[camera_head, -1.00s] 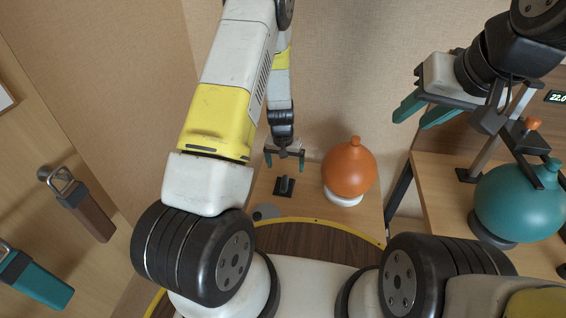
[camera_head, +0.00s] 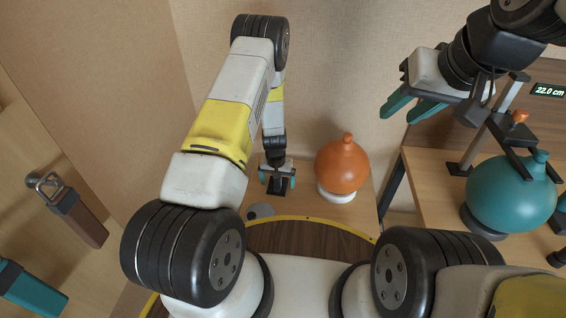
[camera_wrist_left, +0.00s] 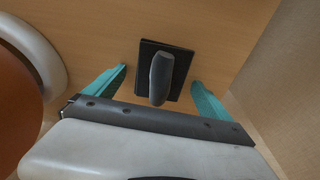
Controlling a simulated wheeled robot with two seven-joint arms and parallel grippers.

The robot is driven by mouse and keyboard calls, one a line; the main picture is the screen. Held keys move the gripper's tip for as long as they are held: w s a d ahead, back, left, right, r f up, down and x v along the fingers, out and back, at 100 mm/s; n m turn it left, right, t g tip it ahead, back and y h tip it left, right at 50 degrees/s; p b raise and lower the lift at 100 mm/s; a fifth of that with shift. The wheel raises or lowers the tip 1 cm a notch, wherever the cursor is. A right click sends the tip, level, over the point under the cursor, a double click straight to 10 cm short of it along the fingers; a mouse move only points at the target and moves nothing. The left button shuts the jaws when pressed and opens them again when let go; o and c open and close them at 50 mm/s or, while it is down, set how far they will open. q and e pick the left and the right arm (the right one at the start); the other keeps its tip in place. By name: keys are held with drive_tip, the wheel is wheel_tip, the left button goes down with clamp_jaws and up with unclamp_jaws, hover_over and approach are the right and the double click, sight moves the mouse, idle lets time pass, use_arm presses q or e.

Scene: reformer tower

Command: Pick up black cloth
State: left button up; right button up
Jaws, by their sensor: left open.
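In the head view the gripper mostly hides the piece. My right gripper (camera_head: 413,110) is open and empty in the air at upper right.
An orange round vessel (camera_head: 342,168) on a white ring (camera_head: 335,194) stands just right of my left gripper. A teal vessel (camera_head: 510,197) and a metal stand sit on the right table (camera_head: 425,172). Brown (camera_head: 82,222) and teal (camera_head: 32,290) holders hang at left.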

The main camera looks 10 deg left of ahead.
use_arm(q)
drive_tip(key=shift+f, duration=0.15)
drive_tip(key=c, duration=1.6)
wheel_tip(320, 180, up, 10)
drive_tip(key=shift+r, duration=0.2)
